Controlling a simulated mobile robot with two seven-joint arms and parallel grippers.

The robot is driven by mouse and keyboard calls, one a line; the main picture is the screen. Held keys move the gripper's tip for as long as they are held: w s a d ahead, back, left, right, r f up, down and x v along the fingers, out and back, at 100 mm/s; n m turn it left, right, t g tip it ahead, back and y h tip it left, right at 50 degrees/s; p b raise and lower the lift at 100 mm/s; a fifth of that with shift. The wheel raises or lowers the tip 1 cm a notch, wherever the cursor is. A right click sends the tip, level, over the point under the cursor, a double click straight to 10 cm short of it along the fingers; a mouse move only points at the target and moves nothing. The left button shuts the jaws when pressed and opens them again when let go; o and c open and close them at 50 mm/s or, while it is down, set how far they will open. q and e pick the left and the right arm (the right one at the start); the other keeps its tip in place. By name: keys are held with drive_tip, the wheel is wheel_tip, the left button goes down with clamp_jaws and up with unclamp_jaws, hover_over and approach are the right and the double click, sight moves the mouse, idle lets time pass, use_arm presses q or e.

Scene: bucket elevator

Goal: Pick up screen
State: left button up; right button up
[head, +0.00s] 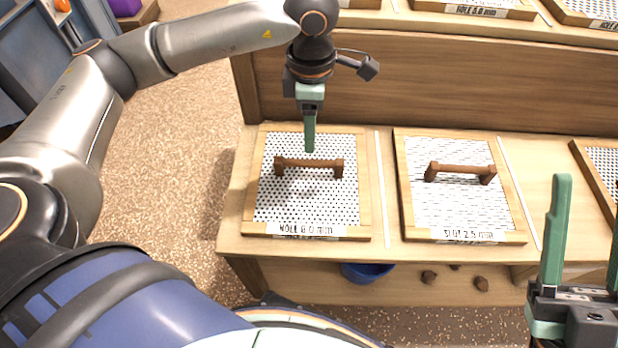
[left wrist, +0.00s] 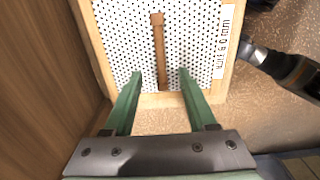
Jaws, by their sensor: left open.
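A wood-framed screen (head: 265,205) with round holes and a brown bar handle (head: 308,163) lies on the bench's left end; its label starts with HOLE. My left gripper (head: 309,150) points down just above and behind that handle, open and empty. In the left wrist view its two fingers (left wrist: 159,74) stand apart, with the handle (left wrist: 159,50) lined up between them; whether they reach its height is unclear. A second screen (head: 403,190), labelled SLOT 2.5 mm, lies to the right with its own handle. My right gripper (head: 588,195) is open and empty at lower right.
A thin pale divider strip (head: 384,185) separates the two screens. A third screen (head: 590,170) is cut off at the right edge. A wooden panel (head: 430,85) rises behind, with more screens above. A blue bucket (head: 367,272) and brown lumps are below the bench.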

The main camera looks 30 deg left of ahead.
sight(309, 161)
use_arm(q)
wheel_tip(309, 161, down, 5)
drive_tip(key=shift+f+b, duration=0.2)
drive_tip(key=shift+b, duration=0.35)
wheel_tip(309, 161, down, 5)
drive_tip(key=shift+a+b, duration=0.1)
drive_tip(key=shift+b, duration=0.8)
clamp_jaws()
use_arm(e)
wheel_tip(309, 161, down, 3)
drive_tip(key=shift+w+a+f+m, duration=0.1)
drive_tip(key=shift+a+f+m, duration=0.1)
drive_tip(key=shift+m, duration=0.2)
use_arm(q)
drive_tip(key=shift+r, duration=0.1)
use_arm(e)
drive_tip(key=shift+d, duration=0.1)
